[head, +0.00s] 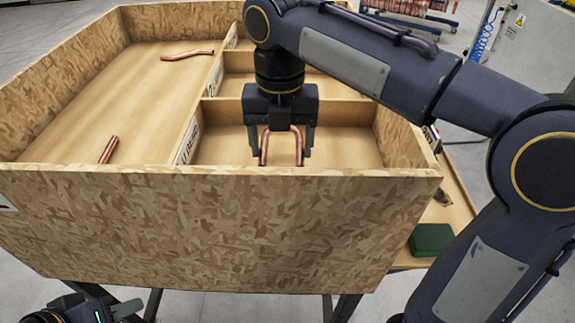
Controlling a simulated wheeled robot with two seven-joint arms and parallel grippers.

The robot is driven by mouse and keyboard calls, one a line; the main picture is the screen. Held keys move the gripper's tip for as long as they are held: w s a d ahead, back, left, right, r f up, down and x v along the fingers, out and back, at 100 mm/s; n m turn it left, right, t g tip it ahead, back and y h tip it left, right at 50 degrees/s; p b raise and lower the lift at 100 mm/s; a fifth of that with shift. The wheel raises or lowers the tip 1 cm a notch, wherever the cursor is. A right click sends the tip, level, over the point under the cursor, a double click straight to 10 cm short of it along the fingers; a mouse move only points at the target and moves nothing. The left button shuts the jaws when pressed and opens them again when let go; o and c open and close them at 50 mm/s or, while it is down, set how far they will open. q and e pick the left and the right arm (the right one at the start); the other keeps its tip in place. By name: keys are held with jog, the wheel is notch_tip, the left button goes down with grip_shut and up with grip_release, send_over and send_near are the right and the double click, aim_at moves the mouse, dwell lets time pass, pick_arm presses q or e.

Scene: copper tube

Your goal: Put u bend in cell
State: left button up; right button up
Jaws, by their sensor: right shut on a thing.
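The copper U bend (265,148) hangs from my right gripper (281,146), its two legs pointing down. My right gripper is shut on it, with its fingers at the outer sides of the bend. Both are over the front right cell (345,150) of the wooden crate, beside a divider with a label reading "U BEND" (187,141). The front wall hides the lower ends of the legs, so I cannot tell whether they touch the floor. My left gripper (122,310) is partly in view at the bottom left, outside the crate; its opening is unclear.
The crate's front wall (210,230) stands high before the cells. A straight copper tube (108,149) and a bent one (188,54) lie in the large left compartment. More cells lie behind the front right one. A green block (431,239) sits on the table right of the crate.

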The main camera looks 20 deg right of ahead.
jog(key=shift+s+d+f, duration=0.25)
jog(key=shift+d+f, duration=0.2)
jog(key=shift+f, duration=1.7)
jog(key=shift+f+b, duration=0.1)
jog(key=shift+b, duration=0.2)
jog(key=o, duration=1)
notch_tip(320, 180, up, 12)
jog(key=p, duration=0.2)
